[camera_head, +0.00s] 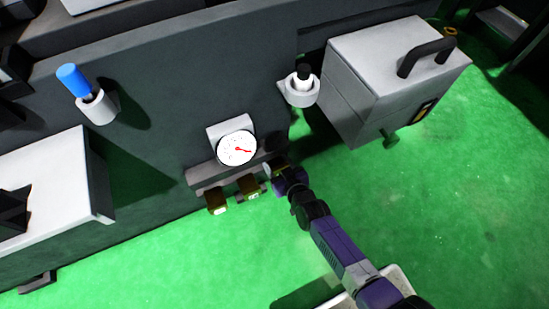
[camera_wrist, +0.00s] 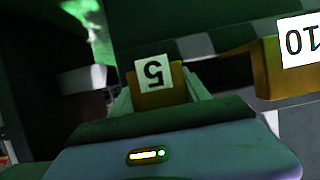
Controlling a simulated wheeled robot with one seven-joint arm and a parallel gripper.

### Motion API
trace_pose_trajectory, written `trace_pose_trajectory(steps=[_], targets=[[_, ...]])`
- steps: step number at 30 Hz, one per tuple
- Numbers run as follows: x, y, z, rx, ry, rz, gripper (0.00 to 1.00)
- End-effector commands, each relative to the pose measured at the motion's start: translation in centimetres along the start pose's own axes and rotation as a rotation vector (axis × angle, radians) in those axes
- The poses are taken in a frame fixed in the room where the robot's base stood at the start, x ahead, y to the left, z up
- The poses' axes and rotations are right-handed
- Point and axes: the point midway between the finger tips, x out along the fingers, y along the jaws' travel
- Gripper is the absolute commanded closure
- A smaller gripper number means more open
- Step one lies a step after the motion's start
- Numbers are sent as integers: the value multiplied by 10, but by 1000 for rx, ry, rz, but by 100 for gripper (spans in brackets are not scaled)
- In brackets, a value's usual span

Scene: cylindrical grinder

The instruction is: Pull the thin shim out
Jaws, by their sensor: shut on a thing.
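A brass-coloured shim with a white label "5" (camera_wrist: 155,95) sits between my two fingers in the wrist view; the label reads upside down. My gripper (camera_wrist: 161,92) is shut on it. In the head view my gripper (camera_head: 274,168) is at the right end of the grey shim rack (camera_head: 207,183), and the shim in it cannot be made out there. A wider shim labelled "10" (camera_wrist: 298,45) is to the right in the wrist view. Two brass shims (camera_head: 248,188) (camera_head: 216,204) stick out of the rack in the head view. I cannot tell how deep the held shim sits.
A dial gauge (camera_head: 237,149) is just above the rack. A grey box with a black handle (camera_head: 385,80) stands to the right, with a white holder (camera_head: 301,88) beside it. A blue-handled tool (camera_head: 75,80) is at upper left. Green floor (camera_head: 220,255) in front is clear.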

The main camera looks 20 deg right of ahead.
Motion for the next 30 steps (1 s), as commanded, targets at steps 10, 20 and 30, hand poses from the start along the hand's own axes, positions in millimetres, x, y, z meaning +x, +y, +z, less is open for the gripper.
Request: trace_pose_trajectory(steps=[10,20,30], targets=[[-36,0,14,-1,-1,0,100],[-36,0,16,-1,-2,-1,24],[-38,0,14,0,-2,0,24]])
